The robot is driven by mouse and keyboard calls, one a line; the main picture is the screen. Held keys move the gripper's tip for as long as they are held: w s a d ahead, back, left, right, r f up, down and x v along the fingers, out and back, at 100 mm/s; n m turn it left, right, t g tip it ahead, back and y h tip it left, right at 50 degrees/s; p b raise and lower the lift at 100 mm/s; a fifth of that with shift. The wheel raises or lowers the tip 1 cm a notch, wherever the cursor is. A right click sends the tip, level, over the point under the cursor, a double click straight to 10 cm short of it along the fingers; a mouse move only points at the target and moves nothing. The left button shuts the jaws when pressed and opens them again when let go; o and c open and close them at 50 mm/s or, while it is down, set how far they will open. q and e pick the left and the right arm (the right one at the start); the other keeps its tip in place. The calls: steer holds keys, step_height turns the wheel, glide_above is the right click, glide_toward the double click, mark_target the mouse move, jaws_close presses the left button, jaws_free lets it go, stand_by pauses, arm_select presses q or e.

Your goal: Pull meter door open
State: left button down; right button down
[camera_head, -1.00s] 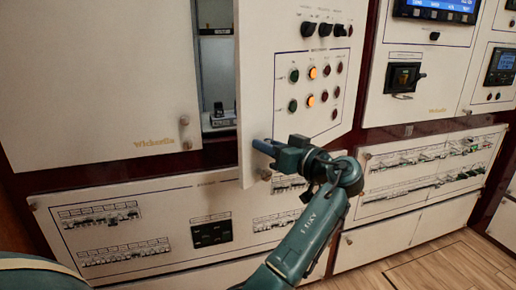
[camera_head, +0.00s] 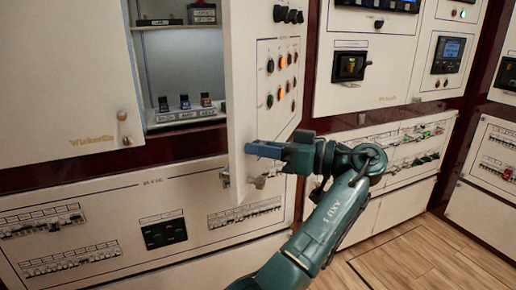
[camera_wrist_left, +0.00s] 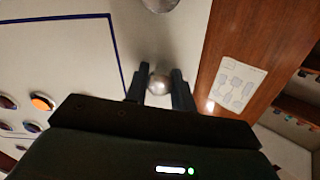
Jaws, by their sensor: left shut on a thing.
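The meter door (camera_head: 240,100) is a cream panel with switches and lit buttons, standing swung out from its cabinet at an angle. My left gripper (camera_head: 262,150) is at the door's free edge. In the left wrist view its two fingers (camera_wrist_left: 158,92) stand on either side of a round metal knob (camera_wrist_left: 159,83) and are shut on it. The knob is hidden by the fingers in the head view. The open cabinet (camera_head: 180,65) shows shelves with small dark devices. My right gripper is not in view.
A closed cream door (camera_head: 65,80) with its own knob (camera_head: 122,115) is at the left. Breaker panels (camera_head: 110,225) run below. Another metal knob (camera_wrist_left: 160,3) shows at the wrist view's top. Wooden floor (camera_head: 420,255) is clear at lower right.

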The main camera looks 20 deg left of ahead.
mark_target(246, 95)
arm_select(q)
steer(key=shift+d, duration=0.35)
steer(key=c, duration=1.2)
jaws_free()
steer(key=shift+o, duration=0.2)
step_height(246, 95, up, 10)
steer(key=shift+r, duration=0.1)
